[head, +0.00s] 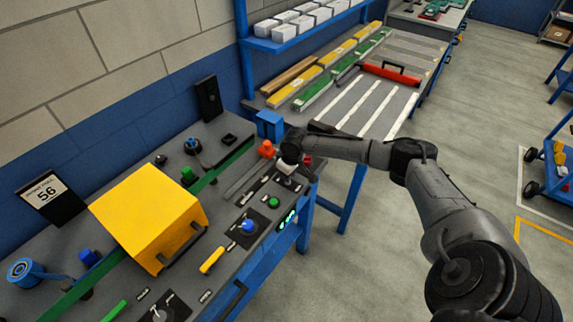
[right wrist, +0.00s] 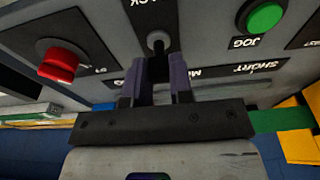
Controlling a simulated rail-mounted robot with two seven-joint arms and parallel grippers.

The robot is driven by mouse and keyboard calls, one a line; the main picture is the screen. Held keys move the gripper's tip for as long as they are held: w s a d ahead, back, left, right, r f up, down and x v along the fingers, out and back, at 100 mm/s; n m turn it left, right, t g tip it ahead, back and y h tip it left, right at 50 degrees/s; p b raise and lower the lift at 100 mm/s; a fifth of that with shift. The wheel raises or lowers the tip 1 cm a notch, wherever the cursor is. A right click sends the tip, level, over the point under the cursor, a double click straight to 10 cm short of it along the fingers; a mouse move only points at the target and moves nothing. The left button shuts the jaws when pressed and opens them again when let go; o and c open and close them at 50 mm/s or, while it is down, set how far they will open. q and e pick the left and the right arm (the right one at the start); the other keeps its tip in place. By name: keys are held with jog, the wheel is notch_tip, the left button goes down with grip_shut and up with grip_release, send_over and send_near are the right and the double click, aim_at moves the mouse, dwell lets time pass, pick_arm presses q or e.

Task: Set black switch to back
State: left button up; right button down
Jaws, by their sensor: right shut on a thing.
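In the head view my right gripper (head: 288,168) is down at the right end of the workbench panel, and the arm hides the switch there. The tilt of the lever is hard to tell. My left gripper is in neither view.
Beside the switch are a red knob (right wrist: 60,62) and a green JOG button (right wrist: 265,17). A yellow box (head: 148,212) stands over a green strip on the workbench. A blue knob (head: 248,226) and a yellow handle (head: 211,260) are nearer the front edge. Open floor lies to the right.

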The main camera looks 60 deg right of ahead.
jog(key=s+t+p, duration=0.1)
jog(key=t+p, duration=0.1)
jog(key=p, duration=0.1)
jog(key=shift+s+r, duration=0.1)
jog(key=shift+r, duration=0.05)
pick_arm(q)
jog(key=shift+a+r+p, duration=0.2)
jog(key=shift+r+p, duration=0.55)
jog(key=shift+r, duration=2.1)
pick_arm(e)
jog(key=shift+s+a+f+t, duration=0.1)
jog(key=shift+f+t, duration=0.1)
jog(key=shift+t, duration=0.4)
jog(key=c, duration=1)
grip_release()
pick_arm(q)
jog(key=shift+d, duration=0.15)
